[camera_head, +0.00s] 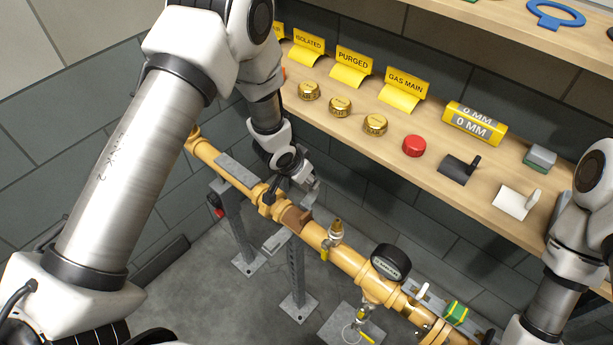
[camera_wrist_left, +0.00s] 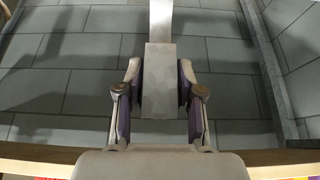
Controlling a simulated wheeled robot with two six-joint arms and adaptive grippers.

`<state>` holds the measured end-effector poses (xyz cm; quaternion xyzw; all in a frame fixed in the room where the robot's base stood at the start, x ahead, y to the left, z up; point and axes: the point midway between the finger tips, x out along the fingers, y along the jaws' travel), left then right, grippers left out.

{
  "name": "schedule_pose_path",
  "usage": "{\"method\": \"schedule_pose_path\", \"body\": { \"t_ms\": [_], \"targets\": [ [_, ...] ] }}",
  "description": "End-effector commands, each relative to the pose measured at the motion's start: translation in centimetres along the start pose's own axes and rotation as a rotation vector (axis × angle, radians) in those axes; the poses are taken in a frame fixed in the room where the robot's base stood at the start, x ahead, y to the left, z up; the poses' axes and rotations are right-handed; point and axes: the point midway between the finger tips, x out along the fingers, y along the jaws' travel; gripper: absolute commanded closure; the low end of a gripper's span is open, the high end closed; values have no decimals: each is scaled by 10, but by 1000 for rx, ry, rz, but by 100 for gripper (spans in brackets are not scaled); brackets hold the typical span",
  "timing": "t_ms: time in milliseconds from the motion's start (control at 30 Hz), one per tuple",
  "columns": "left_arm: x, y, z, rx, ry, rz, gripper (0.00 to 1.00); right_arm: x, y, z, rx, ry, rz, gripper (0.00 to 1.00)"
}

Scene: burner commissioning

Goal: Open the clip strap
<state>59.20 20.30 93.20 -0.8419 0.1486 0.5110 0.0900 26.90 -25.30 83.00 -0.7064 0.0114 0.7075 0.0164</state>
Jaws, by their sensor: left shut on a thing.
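My left gripper (camera_head: 301,184) reaches down at the yellow gas pipe (camera_head: 350,261), in the middle of the head view. In the left wrist view, its fingers (camera_wrist_left: 160,88) are shut on a grey metal block with a narrower flat strip running on from it. This looks like the clip strap (camera_wrist_left: 161,60); its end also shows beside the fingers in the head view (camera_head: 311,196). A brown saddle-like piece (camera_head: 296,218) sits on the pipe just below the gripper. How the strap joins the pipe support is partly hidden. My right arm shows at the right edge, its gripper out of view.
A wooden shelf (camera_head: 380,140) runs behind the pipe, with yellow signs (camera_head: 404,87), brass caps (camera_head: 375,124) and a red cap (camera_head: 414,146). A pressure gauge (camera_head: 390,263) and a small valve (camera_head: 335,230) stand on the pipe. Grey posts (camera_head: 297,280) stand below it.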

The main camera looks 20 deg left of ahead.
Motion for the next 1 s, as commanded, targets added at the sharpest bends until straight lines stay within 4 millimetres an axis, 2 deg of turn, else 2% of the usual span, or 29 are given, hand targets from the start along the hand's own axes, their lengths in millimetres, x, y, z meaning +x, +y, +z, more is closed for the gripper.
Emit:
{"method": "schedule_pose_path", "body": {
  "t_ms": [33, 167, 200, 233, 533, 633, 767, 1000],
  "targets": [
    [-2, -1, -6, -1, 14, -2, 100, -1, 0, 0, 0, 0, 0, 60],
    [-2, -1, -6, -1, 14, -2, 100, -1, 0, 0, 0, 0, 0, 60],
    [-2, -1, -6, -1, 14, -2, 53, -1, 0, 0, 0, 0, 0, 60],
    [-2, -1, -6, -1, 14, -2, 44, -1, 0, 0, 0, 0, 0, 60],
    [-2, -1, -2, -1, 5, -1, 44, 0, 0, 0, 0, 0, 0, 60],
    [-9, -1, -2, -1, 4, -1, 44, 0, 0, 0, 0, 0, 0, 60],
    [-33, -1, -3, -3, 7, -2, 44, 0, 0, 0, 0, 0, 0, 60],
    [-95, -1, -3, -2, 10, -2, 44, 0, 0, 0, 0, 0, 0, 60]
  ]
}}
